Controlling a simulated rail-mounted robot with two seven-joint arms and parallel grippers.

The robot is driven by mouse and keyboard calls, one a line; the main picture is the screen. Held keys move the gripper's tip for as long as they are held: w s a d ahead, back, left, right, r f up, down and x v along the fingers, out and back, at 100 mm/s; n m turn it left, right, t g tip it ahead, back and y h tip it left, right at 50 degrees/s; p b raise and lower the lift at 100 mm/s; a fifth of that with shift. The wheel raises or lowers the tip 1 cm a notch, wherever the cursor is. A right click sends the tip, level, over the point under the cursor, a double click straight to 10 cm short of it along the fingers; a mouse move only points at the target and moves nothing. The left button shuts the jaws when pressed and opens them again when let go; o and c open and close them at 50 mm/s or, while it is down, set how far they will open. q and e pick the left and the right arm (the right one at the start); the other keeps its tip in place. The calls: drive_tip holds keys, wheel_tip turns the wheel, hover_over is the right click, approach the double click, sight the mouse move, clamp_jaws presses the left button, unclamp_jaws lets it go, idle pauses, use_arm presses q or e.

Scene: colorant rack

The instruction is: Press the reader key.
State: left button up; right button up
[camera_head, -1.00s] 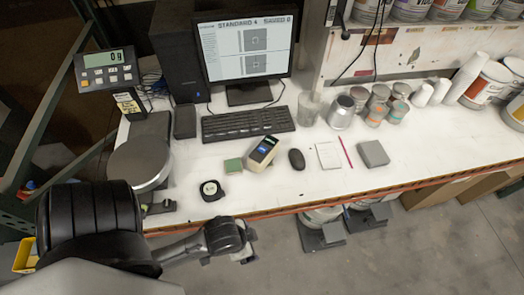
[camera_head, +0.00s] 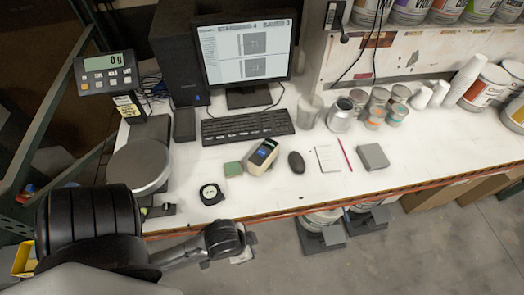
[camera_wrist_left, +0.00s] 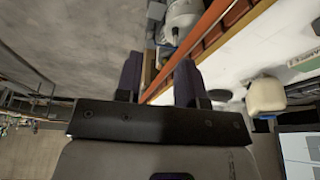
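The reader (camera_head: 262,157) is a pale handheld device with a small lit screen, lying on the white bench in front of the keyboard. Its key is too small to make out. A cream rounded body in the left wrist view (camera_wrist_left: 265,97) appears to be the reader. My left gripper (camera_head: 241,250) is in front of the bench's front edge, below the reader in the head view and apart from it. In the left wrist view its two fingers (camera_wrist_left: 158,82) stand apart with nothing between them. My right gripper is not in view.
A scale (camera_head: 140,167) stands at left. The bench between reader and front edge is clear.

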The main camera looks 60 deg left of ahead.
use_arm(q)
clamp_jaws()
idle(0.9)
